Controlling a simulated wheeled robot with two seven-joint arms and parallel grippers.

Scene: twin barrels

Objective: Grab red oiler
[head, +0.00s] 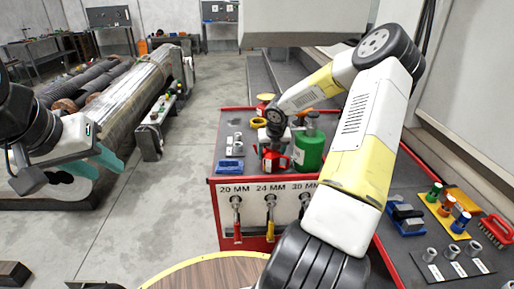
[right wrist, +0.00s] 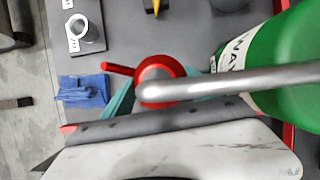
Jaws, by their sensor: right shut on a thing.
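The red oiler (head: 274,161) stands on the grey top of the red tool cart, beside a green canister (head: 309,152). In the right wrist view the oiler's red body (right wrist: 165,72) and long silver spout show up close. My right gripper (head: 272,145) is shut on the oiler. Its teal fingers show on either side of the red body in the right wrist view; part of the grip is hidden. My left gripper (head: 70,165) is at the far left over the floor, away from the cart, with its teal fingers apart and nothing between them.
The green canister stands close beside the oiler. Wrenches hang on the cart's front panel (head: 258,214). Another worktop (head: 450,255) with small tools is at the right. A round wooden top (head: 215,274) is in front.

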